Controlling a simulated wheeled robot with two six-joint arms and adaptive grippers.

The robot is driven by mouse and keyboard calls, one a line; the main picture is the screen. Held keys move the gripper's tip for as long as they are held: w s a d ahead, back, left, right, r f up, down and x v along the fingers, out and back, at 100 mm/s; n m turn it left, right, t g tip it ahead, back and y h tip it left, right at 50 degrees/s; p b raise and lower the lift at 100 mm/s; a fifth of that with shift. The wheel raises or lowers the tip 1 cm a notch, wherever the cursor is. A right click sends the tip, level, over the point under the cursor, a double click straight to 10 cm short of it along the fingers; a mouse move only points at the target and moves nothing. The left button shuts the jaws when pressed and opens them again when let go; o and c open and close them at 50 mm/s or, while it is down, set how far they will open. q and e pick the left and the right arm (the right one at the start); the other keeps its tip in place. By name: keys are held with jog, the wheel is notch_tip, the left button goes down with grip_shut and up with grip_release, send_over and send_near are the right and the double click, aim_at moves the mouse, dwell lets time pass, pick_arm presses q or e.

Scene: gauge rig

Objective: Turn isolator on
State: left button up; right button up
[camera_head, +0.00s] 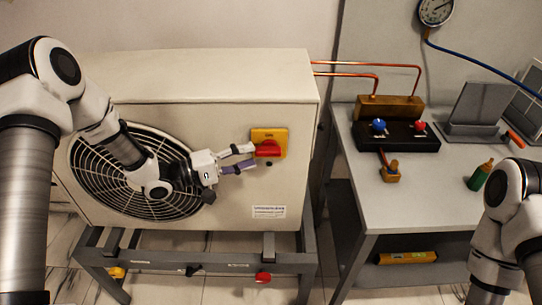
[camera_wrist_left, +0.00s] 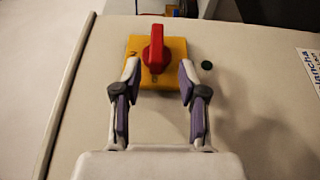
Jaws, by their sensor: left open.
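The isolator is a yellow plate (camera_head: 270,136) with a red rotary handle (camera_head: 268,149) on the front of the beige outdoor unit (camera_head: 215,80). In the left wrist view the yellow plate (camera_wrist_left: 172,77) lies just beyond the fingertips, and the red handle (camera_wrist_left: 156,50) stands along the picture's vertical. My left gripper (camera_head: 245,159) is open and empty in front of the isolator, and its fingers (camera_wrist_left: 156,82) lie on both sides of the handle's line, short of it. Whether a fingertip touches the plate I cannot tell. My right gripper is out of view; only part of that arm shows.
A fan grille (camera_head: 90,180) is left of the isolator. The grey bench (camera_head: 400,205) at right holds a black manifold (camera_head: 395,139) with blue and red knobs, a brass fitting (camera_head: 390,174) and a green bottle (camera_head: 480,176). Copper pipes (camera_head: 365,64) run between unit and bench.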

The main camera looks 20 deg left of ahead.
aim_at(265, 154)
pick_arm(q)
jog(key=d, duration=0.1)
jog(key=w+d, duration=0.1)
jog(key=d, duration=0.1)
jog(key=w+d, duration=0.1)
jog(key=d, duration=0.1)
jog(key=shift+w+d+r, duration=0.15)
jog(key=shift+r, duration=0.25)
jog(key=shift+w+d+f, duration=0.1)
jog(key=shift+w, duration=0.15)
jog(key=shift+w+f, duration=0.1)
jog(key=shift+w, duration=0.05)
grip_shut()
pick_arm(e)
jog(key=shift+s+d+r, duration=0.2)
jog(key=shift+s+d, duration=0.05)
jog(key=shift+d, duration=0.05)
pick_arm(q)
jog(key=shift+r, duration=0.2)
